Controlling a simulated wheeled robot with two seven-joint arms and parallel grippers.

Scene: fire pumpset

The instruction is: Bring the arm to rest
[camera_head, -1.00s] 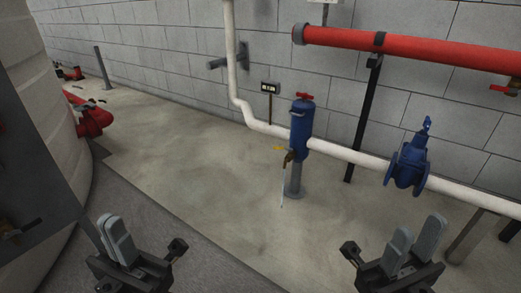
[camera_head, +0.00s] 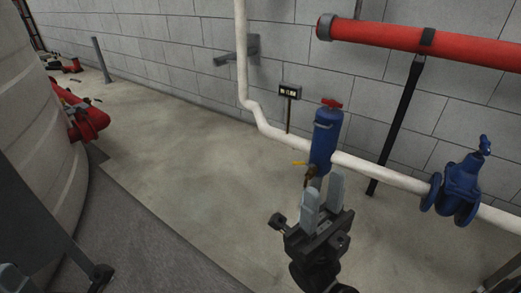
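My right gripper (camera_head: 323,190) is upright in the lower middle of the head view. Its two grey fingers stand apart with a narrow gap, and nothing shows between them. In the picture it overlaps the foot of the blue cylinder (camera_head: 324,140), which has a red handle on top and a small yellow-handled tap. Whether they touch cannot be told.
A white pipe (camera_head: 268,128) runs along the block wall behind the cylinder. A red pipe (camera_head: 400,37) with a black support (camera_head: 398,125) and a blue valve (camera_head: 461,187) are at right. A large pale tank (camera_head: 45,140) stands at left. The floor (camera_head: 190,160) between is clear.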

